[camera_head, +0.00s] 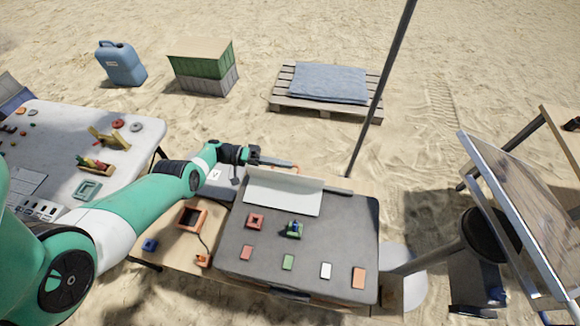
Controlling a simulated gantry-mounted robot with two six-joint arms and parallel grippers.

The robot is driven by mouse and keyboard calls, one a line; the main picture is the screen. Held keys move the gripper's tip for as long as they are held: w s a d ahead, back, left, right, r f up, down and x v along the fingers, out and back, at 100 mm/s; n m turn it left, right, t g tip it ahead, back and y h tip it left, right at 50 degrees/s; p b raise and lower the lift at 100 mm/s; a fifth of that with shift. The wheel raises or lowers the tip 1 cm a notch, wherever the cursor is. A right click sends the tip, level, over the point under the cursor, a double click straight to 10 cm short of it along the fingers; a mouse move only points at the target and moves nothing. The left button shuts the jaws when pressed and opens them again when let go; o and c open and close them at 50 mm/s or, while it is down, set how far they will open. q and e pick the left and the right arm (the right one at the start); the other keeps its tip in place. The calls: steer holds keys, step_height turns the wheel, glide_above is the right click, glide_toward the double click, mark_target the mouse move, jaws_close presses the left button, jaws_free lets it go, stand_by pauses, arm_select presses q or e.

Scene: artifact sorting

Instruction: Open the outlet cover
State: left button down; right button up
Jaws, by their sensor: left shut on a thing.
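The outlet cover looks to be the pale, tilted panel (283,195) at the back edge of a grey-topped box (335,235) on the middle table. My left gripper (282,164) reaches in from the left, at the panel's upper left edge. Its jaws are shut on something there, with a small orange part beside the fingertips. This appears to be the cover's edge or handle, though the contact is too small to see clearly. What lies behind the panel is hidden. My right gripper is not in view.
On the grey top sit a red square ring (255,221), a green-and-blue piece (294,229) and several small coloured tiles. An orange frame (192,217) and a blue block (150,245) lie left of it. A thin dark pole (385,85) rises behind the box.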

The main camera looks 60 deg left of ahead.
arm_select(q)
steer(key=c, duration=0.9)
jaws_free()
steer(key=b+v, duration=0.4)
steer(key=v, duration=0.7)
steer(key=shift+s+a+f, duration=0.1)
steer(key=shift+f, duration=0.05)
steer(key=shift+s+a, duration=0.15)
steer(key=shift+s, duration=0.05)
